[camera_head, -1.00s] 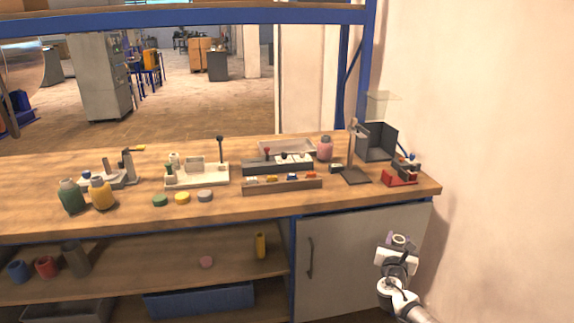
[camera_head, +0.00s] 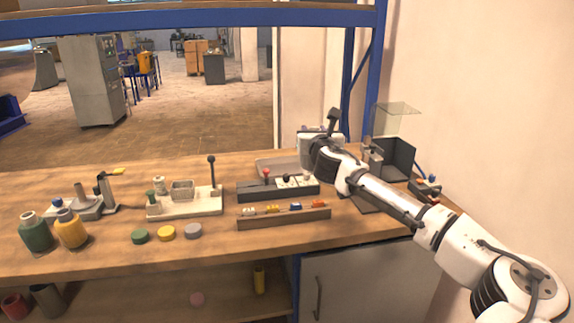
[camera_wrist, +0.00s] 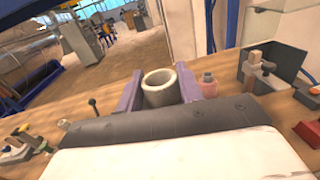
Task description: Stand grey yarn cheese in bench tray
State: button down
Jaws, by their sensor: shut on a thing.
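The grey yarn cheese (camera_wrist: 161,98), a hollow grey cylinder with a pale rim, sits between the two purple fingers of my gripper (camera_wrist: 160,80) in the wrist view. My gripper is shut on it, and its open top faces the camera. In the head view my gripper (camera_head: 316,138) is over the back of the bench, near the right end of the shallow grey bench tray (camera_head: 268,166). My arm and hand hide part of that tray, and I cannot make out the cheese clearly there.
A dark block with knobs (camera_head: 262,193) and a rail with small coloured pieces (camera_head: 285,217) stand in front of the tray. A pink bottle (camera_wrist: 208,87) is close to the right finger in the wrist view. A dark open box (camera_head: 397,157) stands at right.

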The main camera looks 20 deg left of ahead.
aim_at(293, 167)
jog(key=i+j, duration=0.95)
jog(key=i, duration=0.3)
